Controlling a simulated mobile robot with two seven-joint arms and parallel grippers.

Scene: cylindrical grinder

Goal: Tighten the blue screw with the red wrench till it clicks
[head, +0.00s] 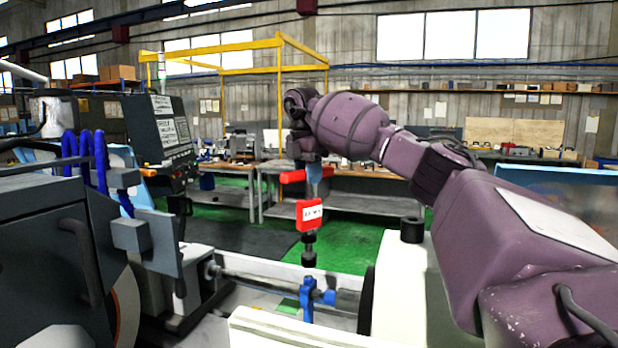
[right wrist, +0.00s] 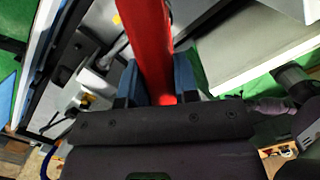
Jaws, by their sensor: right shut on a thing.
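The red wrench (head: 309,214) hangs upright near the middle of the head view, with a red crossbar at its top, a red body with a white label and a black lower shaft. My right gripper (head: 314,176) comes down from above and is shut on the crossbar. In the right wrist view the red wrench (right wrist: 148,40) runs between the blue-grey fingers of my right gripper (right wrist: 156,85). The blue screw (head: 308,297), with a side knob, stands on the machine right below the wrench's black tip. A small gap seems to show between them. My left gripper is out of view.
The grinder's dark housing with a wheel (head: 125,305) and a control panel (head: 165,130) stand at left. A white machine block (head: 405,270) with a black knob (head: 411,229) is right of the screw. Workbenches (head: 350,178) line the back beyond a green floor.

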